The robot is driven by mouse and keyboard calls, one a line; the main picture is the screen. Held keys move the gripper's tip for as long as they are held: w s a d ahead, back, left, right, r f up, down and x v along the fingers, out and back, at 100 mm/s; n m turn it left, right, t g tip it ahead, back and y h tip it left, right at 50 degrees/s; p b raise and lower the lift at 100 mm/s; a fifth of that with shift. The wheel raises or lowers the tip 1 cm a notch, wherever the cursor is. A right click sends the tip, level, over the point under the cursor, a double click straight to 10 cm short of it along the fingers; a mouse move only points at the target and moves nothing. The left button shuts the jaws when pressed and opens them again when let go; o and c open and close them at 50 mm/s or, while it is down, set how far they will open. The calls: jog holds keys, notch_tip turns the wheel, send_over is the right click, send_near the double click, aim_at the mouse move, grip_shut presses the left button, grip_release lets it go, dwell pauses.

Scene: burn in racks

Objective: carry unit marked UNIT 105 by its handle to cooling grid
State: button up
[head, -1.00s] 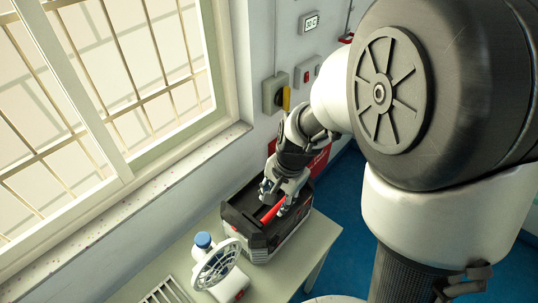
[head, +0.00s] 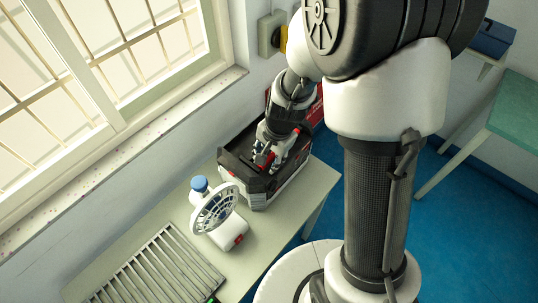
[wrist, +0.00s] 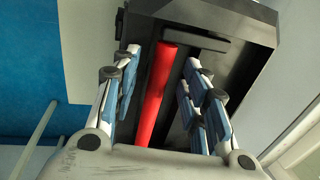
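The unit (head: 262,188) is a black and grey box standing on the pale table. Its marking cannot be read. Its red handle (wrist: 157,95) runs lengthwise in the wrist view. My gripper (head: 272,160) is over the unit's top at the handle. In the wrist view my gripper (wrist: 162,50) is open, with fingers on both sides of the handle and visible gaps to it. The fingers partly hide the handle in the head view. The cooling grid (head: 160,264), a slatted metal rack, lies on the table at the lower left.
A white fan (head: 214,209) and a blue-capped bottle (head: 199,187) stand between unit and grid. The window wall borders the table on the left. A green table (head: 515,112) and blue box (head: 491,38) are at the right. Blue floor (head: 465,235) lies open.

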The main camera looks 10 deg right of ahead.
grip_shut()
jog(key=shift+w+r+p, duration=0.1)
jog(key=shift+r+p, duration=0.75)
jog(key=shift+r, duration=0.05)
jog(key=c, duration=0.6)
grip_release()
